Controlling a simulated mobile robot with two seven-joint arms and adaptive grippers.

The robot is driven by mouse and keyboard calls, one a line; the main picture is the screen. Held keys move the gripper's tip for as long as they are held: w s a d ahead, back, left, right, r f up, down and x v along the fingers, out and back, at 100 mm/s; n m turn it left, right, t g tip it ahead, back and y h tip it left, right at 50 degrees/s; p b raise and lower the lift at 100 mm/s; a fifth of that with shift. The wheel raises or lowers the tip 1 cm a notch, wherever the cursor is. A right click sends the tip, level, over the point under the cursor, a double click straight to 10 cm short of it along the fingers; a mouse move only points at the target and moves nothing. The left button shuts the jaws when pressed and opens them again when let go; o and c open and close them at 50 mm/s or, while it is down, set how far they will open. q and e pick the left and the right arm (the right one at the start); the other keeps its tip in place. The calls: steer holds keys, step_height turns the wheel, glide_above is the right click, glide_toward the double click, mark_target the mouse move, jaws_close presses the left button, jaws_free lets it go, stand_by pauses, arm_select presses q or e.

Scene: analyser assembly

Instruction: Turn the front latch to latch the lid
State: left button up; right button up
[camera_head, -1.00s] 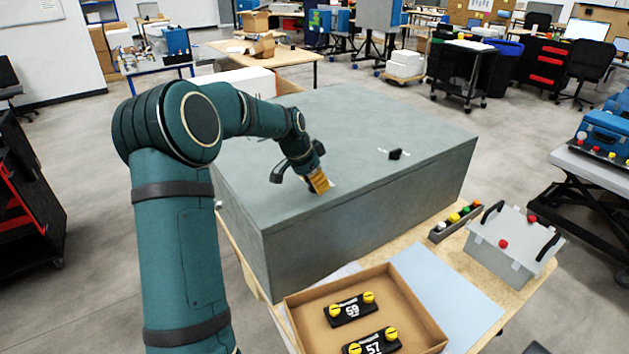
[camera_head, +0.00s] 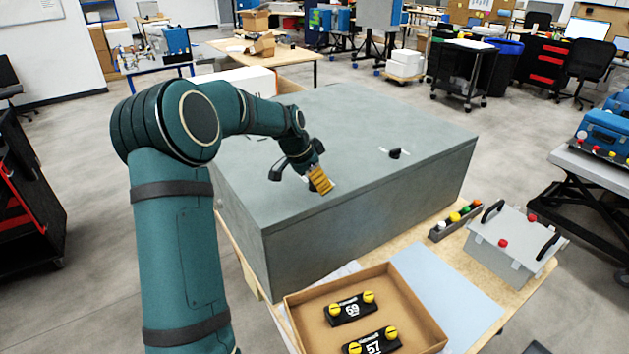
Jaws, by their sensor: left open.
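The large grey analyser box (camera_head: 350,225) stands on the table with its flat lid (camera_head: 350,125) down. A small black latch knob (camera_head: 395,153) with white marks beside it sits on the lid, right of my gripper and apart from it. My left gripper (camera_head: 298,179) is open, low over the lid's near left part. One black finger is on the left and a gold-padded finger on the right. A small dark part (camera_head: 313,187) shows beside the gold pad, partly hidden; I cannot tell whether it is a second latch. My right gripper is not in view.
A cardboard tray (camera_head: 432,318) with two black blocks bearing yellow knobs stands in front of the box. A grey case (camera_head: 505,252) with black handles and a rack (camera_head: 457,220) of coloured caps are at the right. Most of the lid is clear.

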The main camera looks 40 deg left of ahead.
arm_select(q)
steer(key=v, duration=1.1)
steer(key=shift+s+r, duration=0.2)
steer(key=shift+r, duration=0.05)
steer(key=shift+a, duration=0.1)
